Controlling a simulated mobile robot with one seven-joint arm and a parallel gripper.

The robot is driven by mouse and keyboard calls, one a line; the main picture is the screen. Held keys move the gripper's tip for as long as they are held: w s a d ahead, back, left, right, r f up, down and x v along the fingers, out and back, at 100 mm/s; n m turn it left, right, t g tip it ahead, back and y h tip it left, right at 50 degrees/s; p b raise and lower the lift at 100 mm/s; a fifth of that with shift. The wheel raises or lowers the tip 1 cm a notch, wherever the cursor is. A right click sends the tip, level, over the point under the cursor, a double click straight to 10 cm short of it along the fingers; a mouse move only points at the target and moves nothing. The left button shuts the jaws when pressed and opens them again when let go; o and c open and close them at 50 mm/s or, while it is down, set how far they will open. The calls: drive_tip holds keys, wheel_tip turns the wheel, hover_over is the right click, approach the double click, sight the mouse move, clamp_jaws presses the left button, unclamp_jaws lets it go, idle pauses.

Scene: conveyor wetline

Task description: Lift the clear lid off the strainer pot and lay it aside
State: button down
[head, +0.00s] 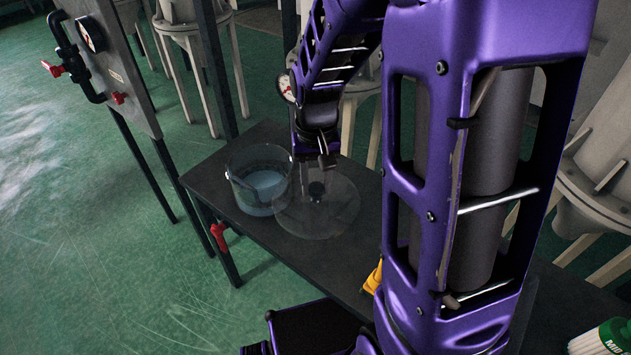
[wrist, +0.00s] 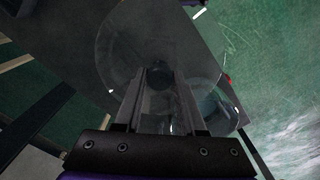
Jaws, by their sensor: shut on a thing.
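The clear lid (head: 338,213) is a round transparent disc with a dark knob (head: 317,190) at its middle. It is to the right of the strainer pot (head: 262,186), off the pot's mouth, its left edge overlapping the pot's right side in the head view. The pot is clear, open at the top, with pale contents inside. My gripper (head: 328,167) is above the lid, its fingers shut on the knob. In the wrist view the lid (wrist: 120,60) spreads beneath the fingers around the knob (wrist: 159,75). Whether the lid touches the table cannot be told.
The dark table (head: 290,250) has bare room in front of the lid. A red valve handle (head: 219,236) sticks out at its left front edge. A yellow item (head: 373,278) is at right, partly hidden by my arm. Large hoppers (head: 185,25) stand behind.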

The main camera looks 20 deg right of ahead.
drive_tip(key=shift+f+b, duration=4.05)
drive_tip(key=shift+f, duration=2.5)
drive_tip(key=shift+f, duration=0.6)
drive_tip(key=shift+c, duration=2.1)
unclamp_jaws()
wheel_tip(320, 180, up, 17)
drive_tip(key=p, duration=0.4)
drive_tip(key=shift+r, duration=0.2)
